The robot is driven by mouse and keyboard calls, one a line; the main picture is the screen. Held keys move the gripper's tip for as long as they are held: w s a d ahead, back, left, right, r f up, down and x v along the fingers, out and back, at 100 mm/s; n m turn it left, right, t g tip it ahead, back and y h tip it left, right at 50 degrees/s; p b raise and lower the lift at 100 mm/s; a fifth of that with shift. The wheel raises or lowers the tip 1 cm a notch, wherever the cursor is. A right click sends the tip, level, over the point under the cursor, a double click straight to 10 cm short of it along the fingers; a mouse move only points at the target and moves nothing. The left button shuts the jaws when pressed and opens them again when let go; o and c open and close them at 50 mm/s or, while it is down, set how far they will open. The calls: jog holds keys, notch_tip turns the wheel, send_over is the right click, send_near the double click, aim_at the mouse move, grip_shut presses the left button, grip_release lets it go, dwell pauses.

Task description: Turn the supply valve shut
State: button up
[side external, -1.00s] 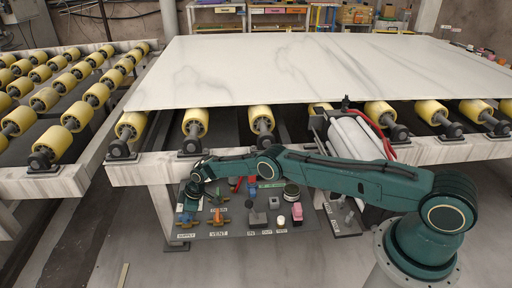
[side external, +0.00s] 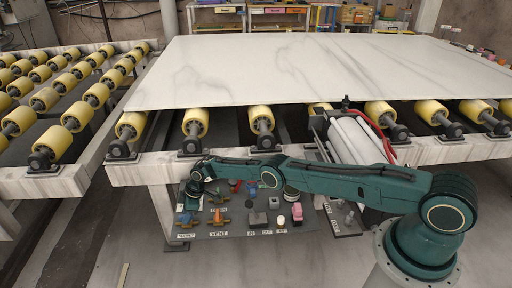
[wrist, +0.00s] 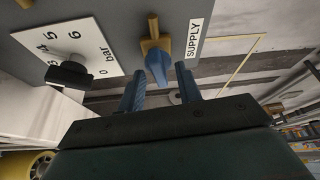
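The supply valve has a brass-coloured body (wrist: 150,45) and a blue handle (wrist: 158,66). In the wrist view it stands on the grey panel beside a white SUPPLY label (wrist: 195,38). In the side view the blue handle (side external: 184,218) is at the panel's left end, just below my gripper. My gripper (wrist: 159,80) is open. Its two blue-grey fingers stand apart on either side of the handle's near end, with visible gaps. I cannot tell the exact depth between fingertips and handle. The gripper (side external: 190,203) is small and partly obscured in the side view.
The panel (side external: 225,233) also carries a valve by a VENT label (side external: 219,233) and several other controls. A black knob (wrist: 70,75) on a bar scale is left of the valve in the wrist view. The roller table (side external: 130,172) with its slab (side external: 300,70) rises just behind.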

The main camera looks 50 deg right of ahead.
jog(key=shift+d+r, duration=0.15)
jog(key=shift+r, duration=0.2)
dwell(0.3)
jog(key=shift+r, duration=0.15)
jog(key=v, duration=1.2)
jog(key=shift+s+r, duration=0.15)
jog(key=shift+r, duration=0.2)
jog(key=shift+d, duration=0.1)
jog(key=shift+f, duration=0.1)
jog(key=c, duration=0.7)
jog(key=shift+s+a+f, duration=0.15)
jog(key=shift+a+f, duration=0.05)
jog(key=shift+a, duration=0.15)
grip_shut()
jog(key=s+a+f+m+t+h, duration=0.1)
jog(key=s+a+f+t+h, duration=0.2)
jog(key=s+a, duration=0.3)
jog(key=shift+s+a+f+t, duration=0.3)
jog(key=shift+s+t, duration=0.5)
jog(key=shift+s, duration=0.9)
